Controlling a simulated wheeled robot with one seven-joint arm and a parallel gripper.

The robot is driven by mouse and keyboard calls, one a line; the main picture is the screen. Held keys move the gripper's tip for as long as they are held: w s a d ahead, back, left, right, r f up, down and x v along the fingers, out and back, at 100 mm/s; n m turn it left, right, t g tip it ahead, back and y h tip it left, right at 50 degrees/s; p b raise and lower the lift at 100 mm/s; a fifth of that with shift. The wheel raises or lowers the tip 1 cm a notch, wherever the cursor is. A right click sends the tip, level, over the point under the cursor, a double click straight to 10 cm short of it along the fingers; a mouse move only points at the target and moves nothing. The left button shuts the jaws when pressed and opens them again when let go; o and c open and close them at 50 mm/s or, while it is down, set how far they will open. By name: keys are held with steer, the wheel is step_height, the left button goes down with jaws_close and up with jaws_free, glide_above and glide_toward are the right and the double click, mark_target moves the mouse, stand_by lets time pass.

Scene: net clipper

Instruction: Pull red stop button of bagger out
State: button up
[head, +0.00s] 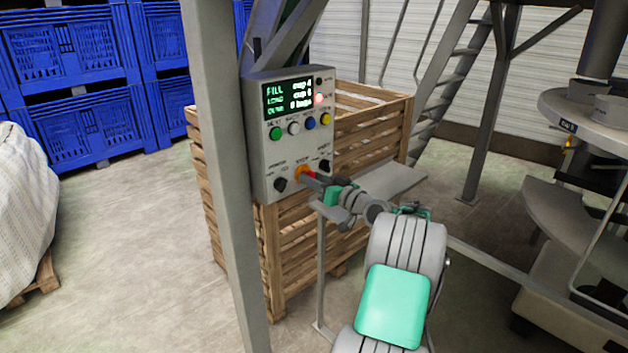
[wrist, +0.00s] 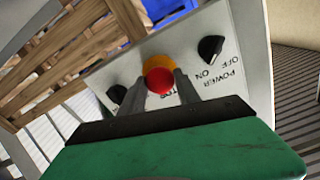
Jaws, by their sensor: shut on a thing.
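The bagger's grey control box (head: 287,130) is mounted beside a steel post, with its front facing me. The red stop button (head: 309,174) sits low on its front, on a yellow-orange surround (head: 301,171). My gripper (head: 312,178) reaches it from the lower right. In the wrist view the red button (wrist: 159,81) lies between the two grey fingers of my gripper (wrist: 160,88), with the orange surround (wrist: 158,62) behind it. The fingers are shut on the button from both sides. How far the button stands out from the box cannot be told.
A black power knob (wrist: 210,48) is close beside the fingers; another dark knob (head: 324,165) is right of the button. Coloured buttons and a display (head: 289,97) are above. A wooden crate (head: 372,125) stands behind, and a grey shelf (head: 385,188) lies near my arm.

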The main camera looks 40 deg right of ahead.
jaws_close()
steer(key=shift+s+f+b, duration=0.1)
steer(key=shift+s+b, duration=0.55)
steer(key=shift+b, duration=0.45)
steer(key=o, duration=0.9)
jaws_free()
steer(key=shift+o, duration=0.2)
steer(key=s+b, duration=0.1)
steer(key=s, duration=0.6)
steer(key=shift+s+d, duration=0.15)
steer(key=shift+s, duration=0.25)
